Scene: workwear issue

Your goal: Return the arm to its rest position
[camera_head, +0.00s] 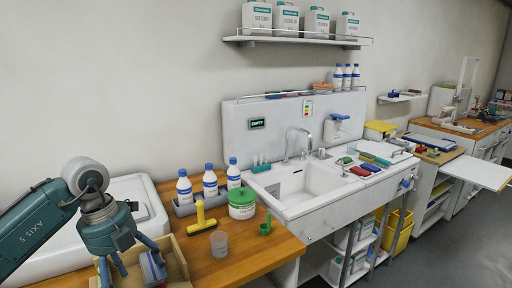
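My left arm (35,225), teal with a grey joint, comes in from the left. My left gripper (130,268) points down over a wooden box (178,262) at the front left of the wooden counter. Its fingers are spread apart. A blue and white item (152,268) shows beside the right finger, low in the box area; I cannot tell whether the finger touches it. The lower fingertips are near the bottom edge of the picture. My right gripper is not in view.
Close by on the counter (235,265) are a clear cup (218,243), a yellow squeegee-like tool (203,220), a green-lidded tub (242,204) and a rack (185,207) of blue-capped bottles. A white lidded unit (70,245) stands behind the arm. A sink (305,187) is to the right.

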